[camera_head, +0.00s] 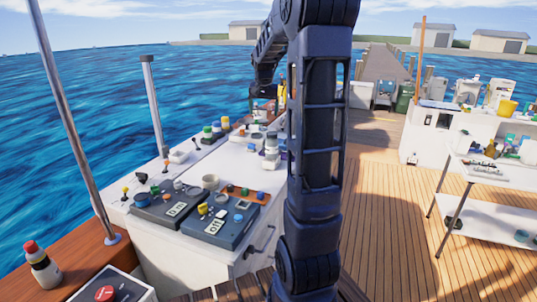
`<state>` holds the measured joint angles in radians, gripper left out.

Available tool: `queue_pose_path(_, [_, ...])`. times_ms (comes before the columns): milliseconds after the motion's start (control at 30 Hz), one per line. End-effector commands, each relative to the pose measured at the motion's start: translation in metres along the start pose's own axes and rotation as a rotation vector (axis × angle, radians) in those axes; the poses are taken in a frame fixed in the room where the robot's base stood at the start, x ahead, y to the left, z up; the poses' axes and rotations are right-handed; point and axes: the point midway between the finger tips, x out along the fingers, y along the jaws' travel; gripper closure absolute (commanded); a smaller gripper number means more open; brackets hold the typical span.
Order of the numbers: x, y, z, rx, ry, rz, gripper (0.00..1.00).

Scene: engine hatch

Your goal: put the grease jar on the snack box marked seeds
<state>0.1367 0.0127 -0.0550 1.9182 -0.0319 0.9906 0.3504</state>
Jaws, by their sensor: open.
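My arm rises through the middle of the picture and bends over to the far part of the white hatch counter (226,160). My gripper (263,104) is small and far off there, above a cluster of small items. It is open, and I see nothing held in it. I cannot tell for sure which item is the grease jar. A pale jar-like container (270,150) stands just left of my arm. No box label marked seeds is readable, and the snack box cannot be picked out. My arm hides part of the counter.
Two dark cases (218,226) with small parts lie on the near counter. Green-lidded jars (207,132) stand farther along it. A metal post (75,125) rises at left. A table with a tray (482,171) stands at right. The wooden deck (385,225) between is clear.

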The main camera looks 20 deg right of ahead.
Motion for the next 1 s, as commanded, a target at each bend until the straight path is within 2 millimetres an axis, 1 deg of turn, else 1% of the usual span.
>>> queue_pose_path(33, [-0.011,0.001,0.017,-0.022,0.009,-0.009,0.17])
queue_pose_path(233, [-0.039,0.005,0.081,-0.117,0.036,-0.038,0.17])
queue_pose_path(400, [-0.056,0.013,0.136,-0.197,0.061,-0.059,0.17])
queue_pose_path(467, [-0.059,0.016,0.156,-0.226,0.07,-0.066,0.17])
queue_pose_path(500, [-0.061,0.019,0.169,-0.244,0.076,-0.07,0.17])
queue_pose_path(667, [-0.066,0.03,0.22,-0.32,0.101,-0.086,0.17])
queue_pose_path(800, [-0.064,0.041,0.263,-0.387,0.124,-0.098,0.17])
queue_pose_path(900, [-0.06,0.049,0.291,-0.432,0.14,-0.105,0.17])
queue_pose_path(1000, [-0.054,0.056,0.314,-0.468,0.152,-0.11,0.17])
